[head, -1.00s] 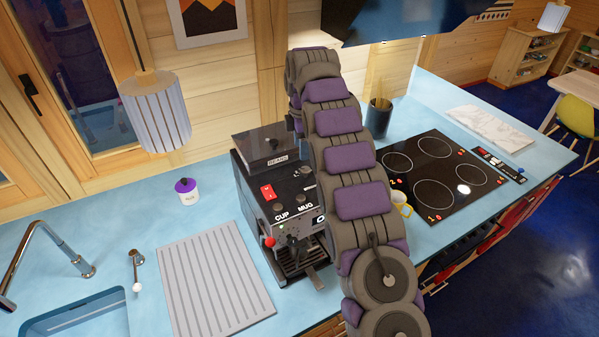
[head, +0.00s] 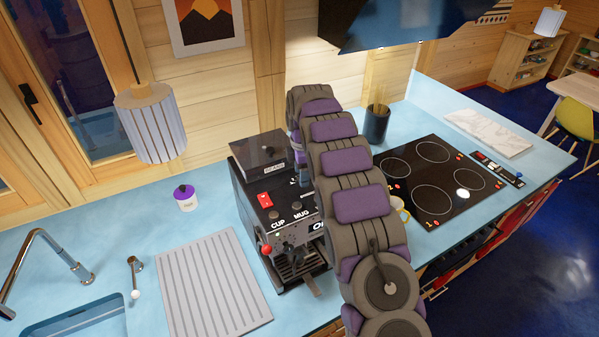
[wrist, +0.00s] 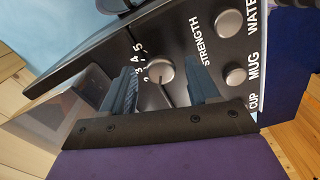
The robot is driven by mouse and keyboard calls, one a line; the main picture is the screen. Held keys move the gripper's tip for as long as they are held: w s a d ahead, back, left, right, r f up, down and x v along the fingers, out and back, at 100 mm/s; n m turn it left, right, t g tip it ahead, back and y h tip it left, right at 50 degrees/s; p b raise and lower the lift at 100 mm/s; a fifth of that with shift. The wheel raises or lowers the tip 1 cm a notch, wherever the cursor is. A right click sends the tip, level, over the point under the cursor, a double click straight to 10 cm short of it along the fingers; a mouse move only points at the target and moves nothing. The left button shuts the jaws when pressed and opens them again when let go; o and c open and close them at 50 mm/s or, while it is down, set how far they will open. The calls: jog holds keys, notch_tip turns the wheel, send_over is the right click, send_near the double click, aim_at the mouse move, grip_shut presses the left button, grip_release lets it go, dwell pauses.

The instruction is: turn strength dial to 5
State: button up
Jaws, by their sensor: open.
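The strength dial (wrist: 157,73) is a round grey knob on the black sloping panel of the coffee machine (head: 268,200). Numbers 1 to 5 run around its left side in the wrist view, and "STRENGTH" is printed to its right. My gripper (wrist: 157,66) is open, with one blue finger on each side of the dial. Whether the fingers touch the dial is unclear. A thin line runs down from the knob, but I cannot tell which number the dial is set to. In the head view my arm hides the gripper and dial.
Other knobs sit close by on the panel: one near "WATER" (wrist: 229,22) and one near "MUG" (wrist: 236,76). A cooktop (head: 440,180) and a yellow-handled mug (head: 399,209) are right of the machine. A ridged drying mat (head: 212,285) lies to its left.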

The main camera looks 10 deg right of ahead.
jog(key=shift+d, duration=0.4)
jog(key=c, duration=0.3)
jog(key=shift+a, duration=0.7)
jog(key=c, duration=0.5)
jog(key=shift+c, duration=1.2)
jog(key=shift+d, duration=0.1)
